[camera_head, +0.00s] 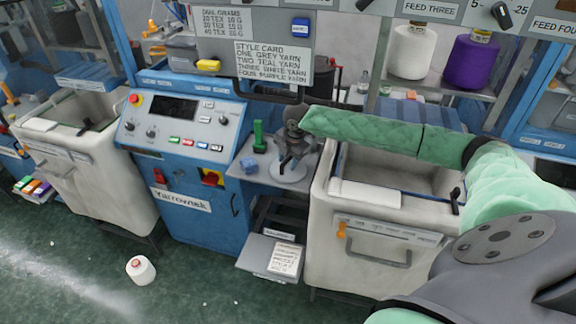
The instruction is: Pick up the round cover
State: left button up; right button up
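My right arm comes in from the right in a green padded sleeve and reaches left across the white bin. Its grey gripper (290,158) is above the small shelf between the blue control cabinet and the bin. A pale round disc (289,174), which looks like the round cover, lies on that shelf directly below the gripper. The gripper hides part of the disc. The fingers are small and dark here, so I cannot tell whether they touch the disc or how far apart they are. My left gripper is out of view.
A green upright piece (259,137) and a blue block (249,165) stand left of the disc. The blue control cabinet (195,205) is to the left, the white bin (330,245) to the right. A white yarn cone (141,270) is on the floor.

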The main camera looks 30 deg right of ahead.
aim_at(288, 158)
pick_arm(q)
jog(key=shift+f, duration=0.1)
pick_arm(e)
jog(key=shift+f, duration=0.15)
grip_shut()
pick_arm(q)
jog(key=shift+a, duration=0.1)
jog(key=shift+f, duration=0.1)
pick_arm(e)
jog(key=shift+r+b, duration=0.35)
jog(key=shift+r, duration=0.05)
notch_tip(288, 158, up, 3)
jog(key=shift+b, duration=0.95)
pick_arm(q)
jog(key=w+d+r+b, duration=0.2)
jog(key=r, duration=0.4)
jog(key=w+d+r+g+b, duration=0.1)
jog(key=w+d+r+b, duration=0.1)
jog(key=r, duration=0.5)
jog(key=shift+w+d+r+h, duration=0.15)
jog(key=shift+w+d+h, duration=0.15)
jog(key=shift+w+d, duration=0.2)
pick_arm(e)
jog(key=s+r, duration=0.7)
jog(key=s, duration=0.4)
jog(key=shift+s+r, duration=0.15)
jog(key=shift+s, duration=0.2)
